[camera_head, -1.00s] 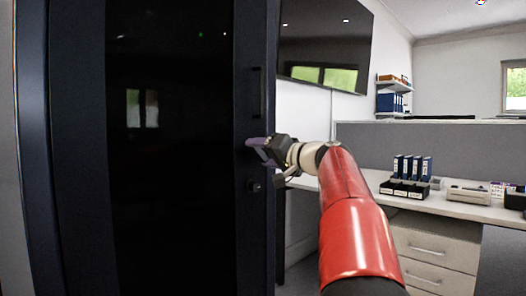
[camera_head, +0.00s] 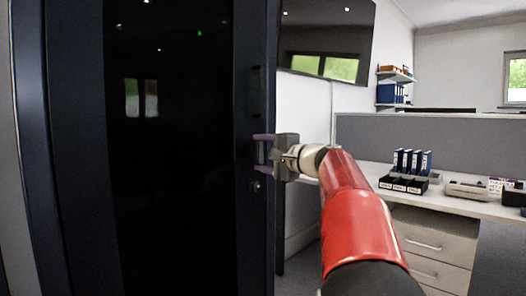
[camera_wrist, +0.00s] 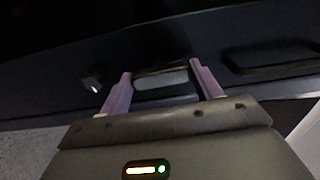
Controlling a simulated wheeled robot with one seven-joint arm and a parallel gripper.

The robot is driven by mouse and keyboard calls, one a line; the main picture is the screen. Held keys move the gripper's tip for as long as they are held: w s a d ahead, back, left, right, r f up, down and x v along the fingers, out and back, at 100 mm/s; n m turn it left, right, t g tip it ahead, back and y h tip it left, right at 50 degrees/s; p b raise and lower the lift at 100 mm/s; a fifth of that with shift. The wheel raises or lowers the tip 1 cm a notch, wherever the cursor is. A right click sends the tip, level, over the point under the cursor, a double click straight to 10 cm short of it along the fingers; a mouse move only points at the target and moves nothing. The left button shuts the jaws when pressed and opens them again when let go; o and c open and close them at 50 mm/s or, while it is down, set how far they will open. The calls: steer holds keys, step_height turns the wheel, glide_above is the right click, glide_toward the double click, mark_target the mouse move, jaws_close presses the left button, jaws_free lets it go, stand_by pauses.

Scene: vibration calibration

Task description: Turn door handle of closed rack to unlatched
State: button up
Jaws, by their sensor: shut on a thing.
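The closed rack door (camera_head: 175,220) is dark, with a glossy panel, and fills the left of the head view. Its door handle is hidden behind my gripper in the head view. In the wrist view the handle (camera_wrist: 161,79) is a short dark bar with a grey lit face. My gripper (camera_head: 262,151) is at the door's right frame. In the wrist view its two purple fingers (camera_wrist: 161,76) stand at either end of the handle, and the gripper is shut on it. Whether the latch has released cannot be seen.
A vertical recessed bar (camera_head: 257,92) is above my gripper on the door frame. A small round lock (camera_head: 256,186) is below it. A desk (camera_head: 460,207) with binders (camera_head: 412,162) stands at right, and a wall screen (camera_head: 328,42) hangs behind.

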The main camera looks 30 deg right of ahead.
steer(key=shift+m, duration=0.3)
steer(key=o, duration=1)
steer(key=b+v, duration=0.1)
steer(key=v, duration=0.6)
steer(key=shift+s+d, duration=0.15)
steer(key=shift+s, duration=0.2)
